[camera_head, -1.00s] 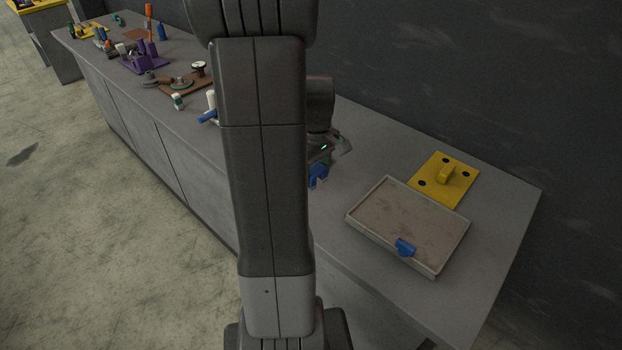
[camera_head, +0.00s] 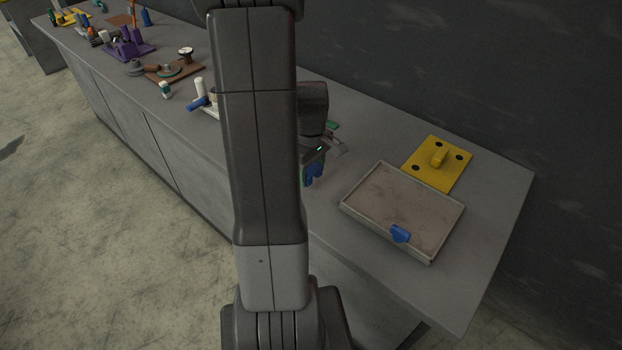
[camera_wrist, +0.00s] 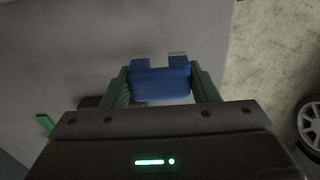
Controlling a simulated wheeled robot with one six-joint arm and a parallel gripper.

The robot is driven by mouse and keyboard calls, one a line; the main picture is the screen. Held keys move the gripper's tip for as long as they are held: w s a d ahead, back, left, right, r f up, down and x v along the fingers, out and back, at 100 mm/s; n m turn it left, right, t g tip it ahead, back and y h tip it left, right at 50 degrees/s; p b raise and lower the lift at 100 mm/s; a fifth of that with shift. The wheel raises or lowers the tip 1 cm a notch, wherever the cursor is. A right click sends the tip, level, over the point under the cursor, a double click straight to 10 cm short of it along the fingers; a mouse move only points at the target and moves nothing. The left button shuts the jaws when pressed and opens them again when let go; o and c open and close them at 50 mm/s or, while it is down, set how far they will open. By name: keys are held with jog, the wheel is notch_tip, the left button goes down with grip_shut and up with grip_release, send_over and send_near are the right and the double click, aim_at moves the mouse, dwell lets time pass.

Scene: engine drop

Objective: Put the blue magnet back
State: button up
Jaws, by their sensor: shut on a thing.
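My gripper (camera_wrist: 161,88) is shut on a blue magnet (camera_wrist: 160,84), a block with two prongs pointing away from the wrist. In the head view the held blue magnet (camera_head: 313,175) shows just right of my arm, over the bench; how high it is above the top I cannot tell. Most of the gripper is hidden behind my arm there. Another blue piece (camera_head: 400,233) sits at the front edge of a shallow beige tray (camera_head: 350,210). A yellow plate (camera_head: 427,172) with dark round spots and a raised yellow block lies behind the tray.
The grey bench (camera_head: 487,245) runs along a dark wall. To the left stand a white item with a blue cylinder (camera_head: 197,103), a brown board (camera_head: 188,72) with round parts, and a purple holder (camera_head: 128,49). A green item (camera_wrist: 46,123) and a wheel (camera_wrist: 312,127) show in the wrist view.

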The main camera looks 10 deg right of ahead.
aim_at(311, 180)
notch_tip(311, 180, down, 3)
jog(key=shift+f, duration=0.2)
jog(key=shift+f, duration=0.45)
jog(key=o, duration=1)
jog(key=shift+r, duration=0.1)
jog(key=shift+c, duration=0.2)
jog(key=shift+r, duration=0.15)
